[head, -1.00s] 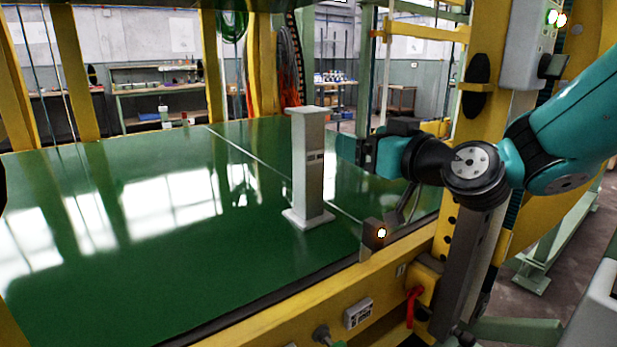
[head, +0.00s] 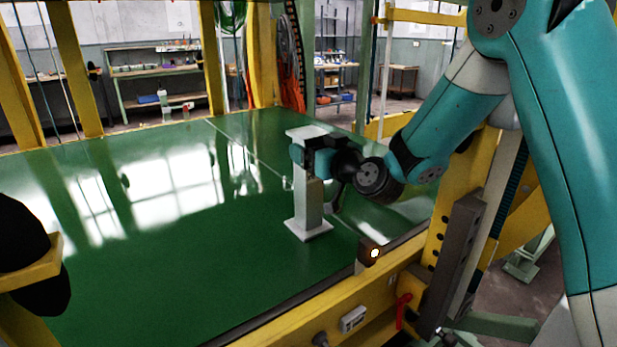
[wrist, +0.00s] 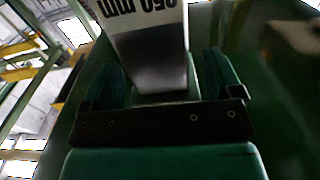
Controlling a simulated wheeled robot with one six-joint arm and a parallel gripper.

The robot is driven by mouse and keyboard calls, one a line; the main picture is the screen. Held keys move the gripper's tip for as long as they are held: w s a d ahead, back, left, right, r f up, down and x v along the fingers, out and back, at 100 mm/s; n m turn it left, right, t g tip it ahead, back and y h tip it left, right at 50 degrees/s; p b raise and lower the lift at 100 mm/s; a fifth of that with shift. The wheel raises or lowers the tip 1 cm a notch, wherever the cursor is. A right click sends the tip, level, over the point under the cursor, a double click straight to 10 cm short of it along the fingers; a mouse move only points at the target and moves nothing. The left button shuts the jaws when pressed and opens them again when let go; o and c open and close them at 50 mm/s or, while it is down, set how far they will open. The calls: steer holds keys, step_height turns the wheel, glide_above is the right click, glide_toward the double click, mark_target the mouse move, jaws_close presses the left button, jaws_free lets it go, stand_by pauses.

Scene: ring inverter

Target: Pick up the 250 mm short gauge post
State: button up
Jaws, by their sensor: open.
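A pale grey gauge post (head: 308,205) stands upright on the green table, with a flat foot plate and a flat top plate. In the wrist view the post (wrist: 155,65) bears black print ending in "50 mm"; its first digit is hard to read. My gripper (head: 301,156) is at the upper shaft, just under the top plate. In the wrist view my open gripper (wrist: 160,78) has one teal finger on each side of the post. I cannot tell whether either finger touches it. The head view partly hides the shaft behind the gripper.
The glossy green table (head: 180,265) is clear to the left of the post. A small dark block with a lit lamp (head: 373,253) stands at the near yellow edge. A yellow upright frame is at the right, and a black rounded part (head: 30,255) at the left.

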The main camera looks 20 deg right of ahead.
steer(key=shift+p+x, duration=0.35)
steer(key=shift+x, duration=0.95)
steer(key=c, duration=1.4)
steer(key=shift+r, duration=0.1)
jaws_close()
steer(key=shift+r, duration=0.1)
